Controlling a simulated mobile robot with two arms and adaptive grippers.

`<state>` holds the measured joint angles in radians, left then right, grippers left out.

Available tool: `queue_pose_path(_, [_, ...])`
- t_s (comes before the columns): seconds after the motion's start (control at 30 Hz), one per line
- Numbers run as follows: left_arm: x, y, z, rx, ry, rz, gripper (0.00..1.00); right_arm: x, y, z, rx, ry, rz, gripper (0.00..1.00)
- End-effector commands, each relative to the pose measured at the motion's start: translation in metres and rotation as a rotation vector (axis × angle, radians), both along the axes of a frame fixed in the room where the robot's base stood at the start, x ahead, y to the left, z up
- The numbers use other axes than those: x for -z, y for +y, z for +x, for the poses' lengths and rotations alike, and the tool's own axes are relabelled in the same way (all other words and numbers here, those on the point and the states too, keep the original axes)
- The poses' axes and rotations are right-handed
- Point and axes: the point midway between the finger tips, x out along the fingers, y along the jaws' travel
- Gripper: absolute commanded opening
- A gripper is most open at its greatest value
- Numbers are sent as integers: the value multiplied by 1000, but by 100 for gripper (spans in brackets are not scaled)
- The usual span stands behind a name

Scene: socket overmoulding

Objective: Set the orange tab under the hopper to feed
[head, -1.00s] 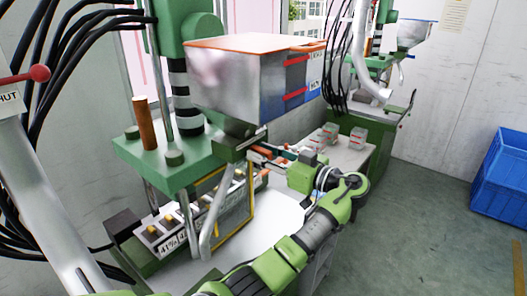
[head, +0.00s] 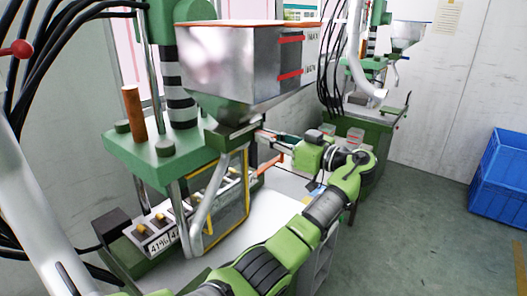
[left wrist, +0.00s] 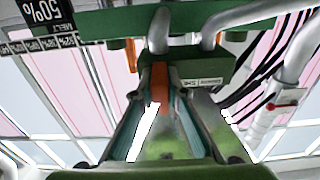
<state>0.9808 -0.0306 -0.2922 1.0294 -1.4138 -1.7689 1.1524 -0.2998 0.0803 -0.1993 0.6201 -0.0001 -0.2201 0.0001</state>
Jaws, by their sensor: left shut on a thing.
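The steel hopper (head: 228,62) stands on the green machine in the head view, above a dark green throat block (head: 233,132). My left gripper (head: 264,136) reaches in from the right at that block, just under the hopper's cone. In the left wrist view the orange tab (left wrist: 159,84) sticks out of the green block (left wrist: 190,70) toward me. My left gripper (left wrist: 160,112) has its two fingers on either side of the tab and is shut on it. In the head view the tab is not clearly visible at the fingertips. My right gripper is not in view.
A green platform (head: 160,160) with an orange-brown post (head: 133,112) lies left of the hopper. A bent grey pipe (head: 206,215) and a yellow-framed panel (head: 232,205) are below. Blue crates (head: 500,180) stand at the right, with open floor before them.

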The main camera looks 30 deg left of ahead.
Motion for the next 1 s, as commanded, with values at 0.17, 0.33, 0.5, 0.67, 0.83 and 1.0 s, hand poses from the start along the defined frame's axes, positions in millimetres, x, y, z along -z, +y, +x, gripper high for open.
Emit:
queue_pose_path(0.17, [0, -1, 5, 7, 2, -1, 0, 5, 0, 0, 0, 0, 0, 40])
queue_pose_path(0.33, [-1, -1, 5, 9, 1, -1, 0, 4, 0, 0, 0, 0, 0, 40])
queue_pose_path(0.5, [-2, -1, 5, 9, 0, -1, 31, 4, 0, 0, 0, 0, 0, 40])
queue_pose_path(0.67, [-1, -1, 4, 7, 1, -1, 31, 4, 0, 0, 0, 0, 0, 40])
queue_pose_path(0.83, [-1, -3, 4, 7, 2, -1, 31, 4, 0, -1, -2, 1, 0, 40])
queue_pose_path(1.0, [0, -23, 4, 10, 2, -2, 31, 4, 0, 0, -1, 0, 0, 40])
